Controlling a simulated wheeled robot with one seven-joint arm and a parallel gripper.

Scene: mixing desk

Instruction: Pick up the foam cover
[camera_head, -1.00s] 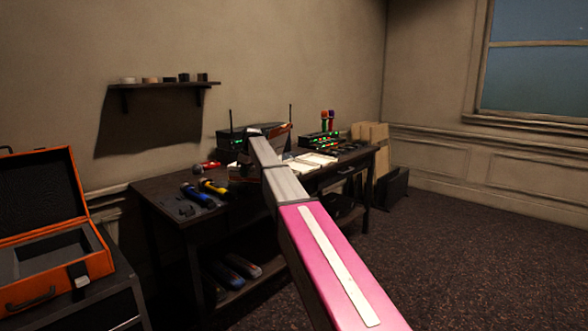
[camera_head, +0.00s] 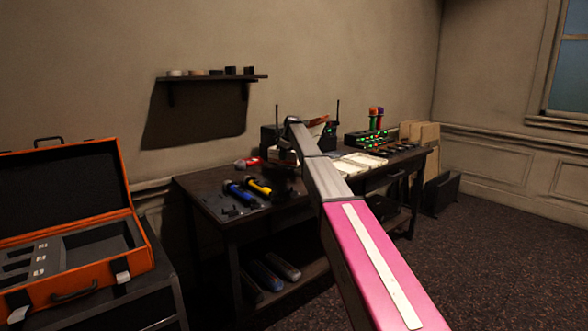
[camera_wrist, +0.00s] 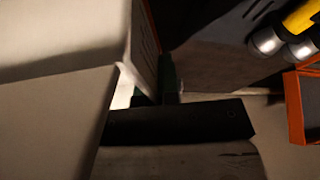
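I cannot pick out the foam cover for certain in either view. On the dark desk (camera_head: 215,208), in the head view, lie a blue-handled microphone (camera_head: 240,192), a yellow-handled one (camera_head: 258,186) and a small red piece (camera_head: 254,161). My arm reaches out over the desk. My gripper (camera_head: 284,156) is small and dark at its far end, and its fingers cannot be made out. In the wrist view, yellow and silver microphone parts (camera_wrist: 285,32) show at the upper right. Large pale surfaces fill the left, and I see no clear fingertips.
An open orange case (camera_head: 75,280) with grey foam stands at the left. A wall shelf (camera_head: 212,78) holds several small items. A mixer (camera_head: 366,138), papers (camera_head: 360,163) and antenna boxes occupy the desk's back and right.

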